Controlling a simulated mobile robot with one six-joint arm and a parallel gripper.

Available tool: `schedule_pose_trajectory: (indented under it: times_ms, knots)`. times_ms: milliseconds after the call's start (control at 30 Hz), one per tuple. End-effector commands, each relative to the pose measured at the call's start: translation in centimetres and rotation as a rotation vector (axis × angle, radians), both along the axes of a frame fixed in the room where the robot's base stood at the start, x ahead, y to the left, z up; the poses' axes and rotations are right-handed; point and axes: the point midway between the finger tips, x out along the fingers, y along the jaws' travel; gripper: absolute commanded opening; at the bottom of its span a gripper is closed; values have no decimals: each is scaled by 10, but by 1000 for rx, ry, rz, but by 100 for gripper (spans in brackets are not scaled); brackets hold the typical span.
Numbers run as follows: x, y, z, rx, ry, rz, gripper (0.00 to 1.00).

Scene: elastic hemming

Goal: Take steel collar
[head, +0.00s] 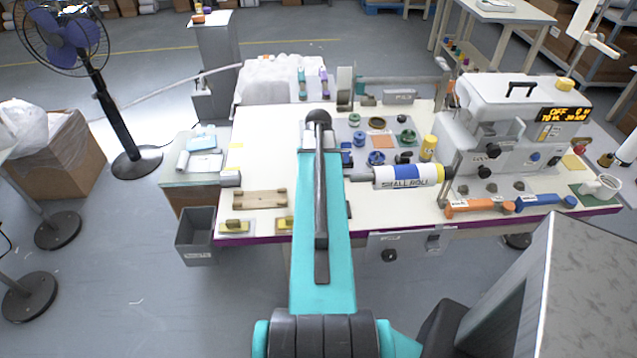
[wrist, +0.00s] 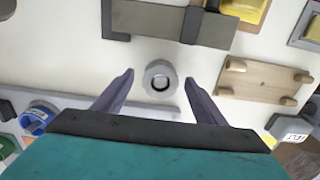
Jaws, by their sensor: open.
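In the wrist view the steel collar (wrist: 150,75) is a grey ring with a dark hole, on the white table top (wrist: 75,55). My gripper (wrist: 159,77) is open, with one finger to the left of the collar and one to the right. There is a gap on both sides and neither finger visibly touches it. I cannot tell the exact height of the fingers above the table. In the head view my arm covers the collar and the gripper fingers.
A grey metal bar (wrist: 165,22) lies just beyond the collar. A wooden block with pegs (wrist: 262,82) is close to the right finger, and a blue spool (wrist: 38,118) is at left. A sewing machine (head: 480,110) and labelled roll (head: 405,177) stand right of my arm.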

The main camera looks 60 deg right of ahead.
Motion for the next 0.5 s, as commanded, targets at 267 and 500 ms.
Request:
schedule_pose_trajectory:
  times_ms: [267, 500]
  knots:
    - [0, 0, 0, 0, 0, 0, 23]
    - [0, 0, 0, 0, 0, 0, 16]
